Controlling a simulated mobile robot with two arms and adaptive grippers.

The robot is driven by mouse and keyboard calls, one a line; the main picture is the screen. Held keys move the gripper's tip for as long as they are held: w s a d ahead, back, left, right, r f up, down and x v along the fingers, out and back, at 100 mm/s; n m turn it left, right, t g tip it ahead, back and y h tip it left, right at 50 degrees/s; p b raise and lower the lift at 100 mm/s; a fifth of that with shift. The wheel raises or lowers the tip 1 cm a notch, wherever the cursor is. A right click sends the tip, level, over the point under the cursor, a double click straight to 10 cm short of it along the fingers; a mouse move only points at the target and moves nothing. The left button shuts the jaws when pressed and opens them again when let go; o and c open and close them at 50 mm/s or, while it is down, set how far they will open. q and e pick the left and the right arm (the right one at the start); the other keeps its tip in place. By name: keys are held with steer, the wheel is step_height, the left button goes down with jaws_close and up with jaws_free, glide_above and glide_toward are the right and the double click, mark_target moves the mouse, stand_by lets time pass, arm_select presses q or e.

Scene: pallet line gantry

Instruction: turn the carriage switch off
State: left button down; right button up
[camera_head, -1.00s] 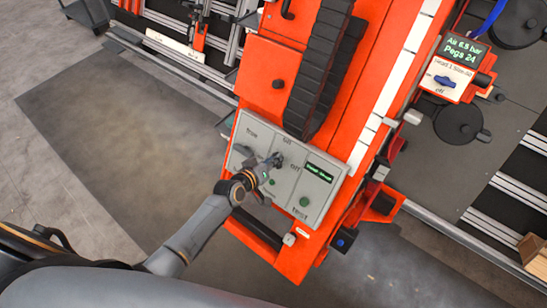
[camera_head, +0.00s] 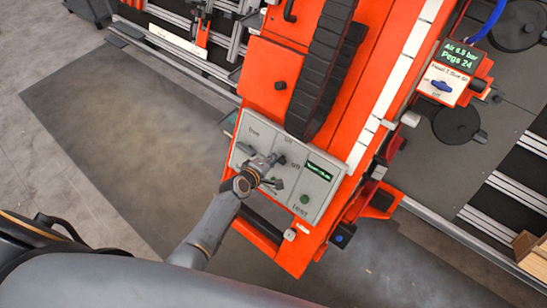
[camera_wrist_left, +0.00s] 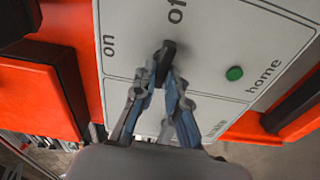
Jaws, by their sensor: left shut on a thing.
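The control panel (camera_head: 310,188) is a pale grey plate with printed labels on an orange machine. My left gripper (camera_head: 274,168) is at the middle of this panel. In the left wrist view, its fingers (camera_wrist_left: 162,80) are shut on a small black switch lever (camera_wrist_left: 167,54). The lever tip points towards a label at the top that is cut off and reads "of". An "on" label stands to the left. The lever's base is partly hidden between the fingers. My right gripper is out of view.
A green button (camera_wrist_left: 234,73) is right of the lever, near "home". A lit green display (camera_head: 320,171) is on the panel. A separate box with a blue switch (camera_head: 441,86) stands at upper right. Orange bodywork (camera_head: 268,75) and a black cable chain (camera_head: 322,70) border the panel.

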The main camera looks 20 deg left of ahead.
arm_select(q)
steer(key=shift+s+f+n, duration=0.1)
steer(key=shift+f+n, duration=0.05)
steer(key=shift+n, duration=0.35)
steer(key=c, duration=1.4)
jaws_free()
steer(key=shift+o, duration=0.2)
steer(key=v, duration=1.2)
